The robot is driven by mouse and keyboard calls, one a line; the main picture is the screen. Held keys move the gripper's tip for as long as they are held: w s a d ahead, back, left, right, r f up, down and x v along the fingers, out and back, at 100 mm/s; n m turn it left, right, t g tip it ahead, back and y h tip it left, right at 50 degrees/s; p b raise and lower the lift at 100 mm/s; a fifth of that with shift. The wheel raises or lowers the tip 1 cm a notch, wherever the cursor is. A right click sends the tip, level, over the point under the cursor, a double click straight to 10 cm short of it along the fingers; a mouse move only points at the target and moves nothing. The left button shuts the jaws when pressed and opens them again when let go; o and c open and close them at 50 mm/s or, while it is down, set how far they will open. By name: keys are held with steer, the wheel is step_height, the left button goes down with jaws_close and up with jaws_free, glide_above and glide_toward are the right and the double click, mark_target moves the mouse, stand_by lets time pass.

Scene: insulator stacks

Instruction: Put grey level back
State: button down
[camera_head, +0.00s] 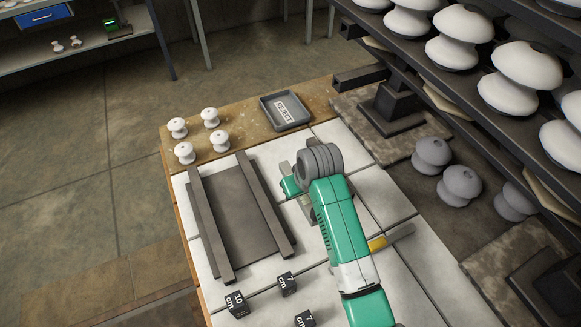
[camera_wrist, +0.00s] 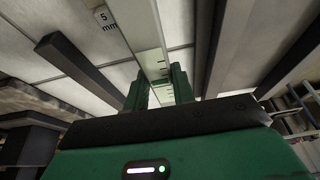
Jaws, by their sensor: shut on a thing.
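My gripper (camera_head: 291,187) is low over the right part of the white tiled work surface, mostly hidden behind my own arm in the head view. In the wrist view, its two green fingers (camera_wrist: 160,88) are shut on a pale grey bar (camera_wrist: 150,55) with dark tick marks along it. The bar runs up and away between the fingers. I cannot tell for sure that this marked bar is the grey level, and its lower end is hidden. Another bar, yellow and grey (camera_head: 380,243), lies on the tiles right of my arm.
Two dark rails (camera_head: 210,225) flank a dark plate (camera_head: 237,210) on the left. Small white insulators (camera_head: 211,117) and a grey reject tray (camera_head: 286,111) stand at the back. Black number blocks (camera_head: 287,283) sit in front. A rack of insulators (camera_head: 525,65) borders the right.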

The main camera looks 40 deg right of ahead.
steer(key=w+d+b, duration=0.2)
steer(key=w, duration=0.1)
steer(key=w+d+f+b, duration=0.1)
steer(key=w+d+b, duration=0.1)
steer(key=w+b, duration=0.1)
steer(key=w+d+b, duration=0.2)
steer(key=w, duration=0.2)
steer(key=shift+w+d+f, duration=0.2)
steer(key=shift+w+f, duration=0.05)
steer(key=shift+w, duration=0.05)
steer(key=shift+w+d+r+b, duration=0.15)
steer(key=shift+w+r+b, duration=0.1)
steer(key=shift+b, duration=0.15)
steer(key=shift+s+f+b, duration=0.1)
steer(key=shift+f+b, duration=1)
steer(key=shift+f, duration=0.7)
steer(key=shift+f, duration=0.15)
steer(key=c, duration=1.2)
jaws_free()
steer(key=shift+o, duration=0.2)
